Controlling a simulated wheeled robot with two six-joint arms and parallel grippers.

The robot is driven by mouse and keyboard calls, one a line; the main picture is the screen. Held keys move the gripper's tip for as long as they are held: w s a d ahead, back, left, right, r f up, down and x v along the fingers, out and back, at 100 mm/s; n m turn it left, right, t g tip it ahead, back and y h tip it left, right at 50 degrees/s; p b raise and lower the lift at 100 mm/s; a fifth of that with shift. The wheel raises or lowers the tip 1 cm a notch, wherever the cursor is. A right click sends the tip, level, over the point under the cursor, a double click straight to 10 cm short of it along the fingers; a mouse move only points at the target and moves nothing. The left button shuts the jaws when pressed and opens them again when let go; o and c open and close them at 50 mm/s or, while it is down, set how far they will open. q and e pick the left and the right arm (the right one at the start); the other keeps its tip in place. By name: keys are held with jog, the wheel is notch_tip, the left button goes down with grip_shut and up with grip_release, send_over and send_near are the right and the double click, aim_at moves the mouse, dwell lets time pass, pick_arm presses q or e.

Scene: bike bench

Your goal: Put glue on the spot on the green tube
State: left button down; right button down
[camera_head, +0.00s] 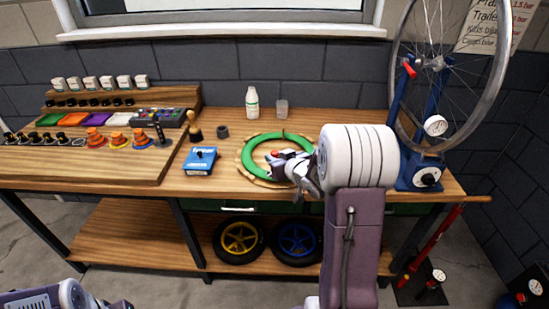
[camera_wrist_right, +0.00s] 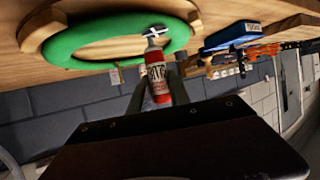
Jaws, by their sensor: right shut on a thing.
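The green tube (camera_head: 249,147) is a ring lying flat on a round wooden holder (camera_head: 247,176) on the bench. It also shows in the right wrist view (camera_wrist_right: 85,45). My right gripper (camera_head: 289,164) is shut on a red and white glue tube (camera_wrist_right: 158,80) over the ring's right part. The glue's nozzle end lies against the green in the right wrist view; I cannot tell whether it touches. A small pale and dark patch shows at the nozzle; I cannot tell whether it is the spot. My gripper and arm hide part of the ring. My left gripper is out of view.
A blue box (camera_head: 200,160) stands left of the ring. A wheel stand (camera_head: 420,177) is at the right. Trays and small parts fill the left bench.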

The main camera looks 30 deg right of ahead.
jog(key=shift+r+p, duration=3.2)
jog(key=shift+r, duration=0.3)
